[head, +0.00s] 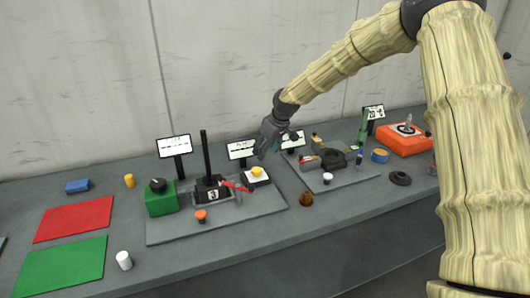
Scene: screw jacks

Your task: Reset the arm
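My gripper (268,148) is dark grey and hangs above the back part of the workbench, in front of a small white sign. Its fingers point down and to the left. They are small here, and I cannot tell whether they are apart. I see nothing clearly held in them. My arm reaches in from the upper right in a pale yellow cover. Below the gripper is a grey board (170,231) with a black jack-like device (212,190) with a tall post and a red handle. A yellow button on a white box (256,175) stands close under the gripper.
A green box with a black knob (161,203) stands left of the device. Red (75,219) and green (62,267) mats lie at left. A white cylinder (124,260) stands at front. An orange box (404,140) sits far right. The wall is behind.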

